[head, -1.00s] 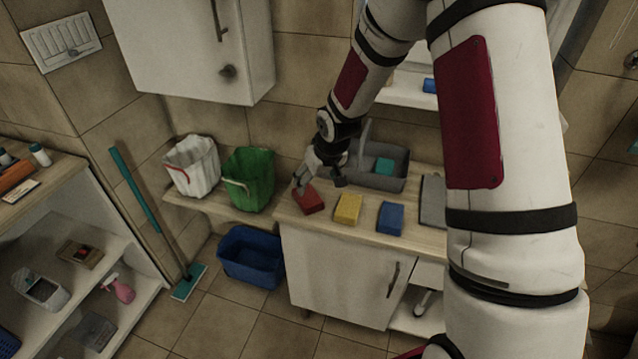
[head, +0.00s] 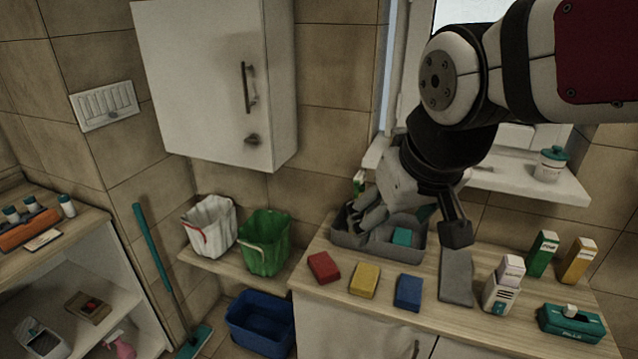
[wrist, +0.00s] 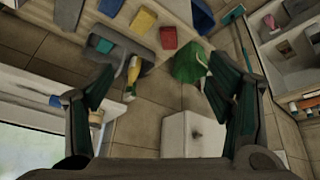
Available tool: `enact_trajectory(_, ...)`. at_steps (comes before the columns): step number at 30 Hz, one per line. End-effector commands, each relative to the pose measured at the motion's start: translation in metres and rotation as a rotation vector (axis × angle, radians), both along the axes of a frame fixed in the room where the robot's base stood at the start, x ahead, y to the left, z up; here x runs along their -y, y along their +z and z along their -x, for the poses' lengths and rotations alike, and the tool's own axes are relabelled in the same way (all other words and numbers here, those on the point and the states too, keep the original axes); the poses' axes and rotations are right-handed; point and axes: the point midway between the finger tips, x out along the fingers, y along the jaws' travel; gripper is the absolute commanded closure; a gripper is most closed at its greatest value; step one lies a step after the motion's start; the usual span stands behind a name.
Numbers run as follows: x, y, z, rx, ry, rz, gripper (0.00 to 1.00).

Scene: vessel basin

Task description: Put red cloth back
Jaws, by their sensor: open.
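The red cloth (head: 323,267), a folded block, lies on the wooden counter (head: 346,308) at the left end of a row with a yellow cloth (head: 364,280) and a blue cloth (head: 409,292). In the wrist view the red cloth (wrist: 168,37) lies near the top, apart from my fingers. My gripper (head: 410,222) is open and empty, with fingers spread, raised in front of the grey basin (head: 348,240) in the head view. It hides part of the basin. In the wrist view my gripper (wrist: 162,85) shows both fingers wide apart.
A teal sponge (head: 402,237) is in the basin. A grey mat (head: 456,277), bottles and a teal box (head: 571,323) stand to the right. Green (head: 265,243) and white (head: 208,226) buckets stand on a left shelf. A wall cabinet (head: 213,80) hangs above.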

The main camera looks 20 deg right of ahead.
Motion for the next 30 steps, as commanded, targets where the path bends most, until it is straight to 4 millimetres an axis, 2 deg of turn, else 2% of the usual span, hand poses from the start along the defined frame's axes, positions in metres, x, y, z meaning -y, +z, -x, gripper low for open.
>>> enact_trajectory(1, -0.002, 0.006, 0.017, 0.015, -0.002, -0.014, 0.26)
enact_trajectory(3, -0.005, 0.010, 0.037, 0.020, -0.003, -0.030, 0.26)
enact_trajectory(6, -0.008, 0.011, 0.058, 0.024, -0.003, -0.051, 0.26)
enact_trajectory(9, -0.009, 0.012, 0.070, 0.025, -0.002, -0.064, 0.26)
enact_trajectory(13, -0.010, 0.011, 0.075, 0.025, -0.001, -0.068, 0.26)
enact_trajectory(29, -0.010, 0.012, 0.074, 0.025, -0.001, -0.068, 0.26)
enact_trajectory(30, -0.010, 0.012, 0.074, 0.025, -0.001, -0.068, 0.28)
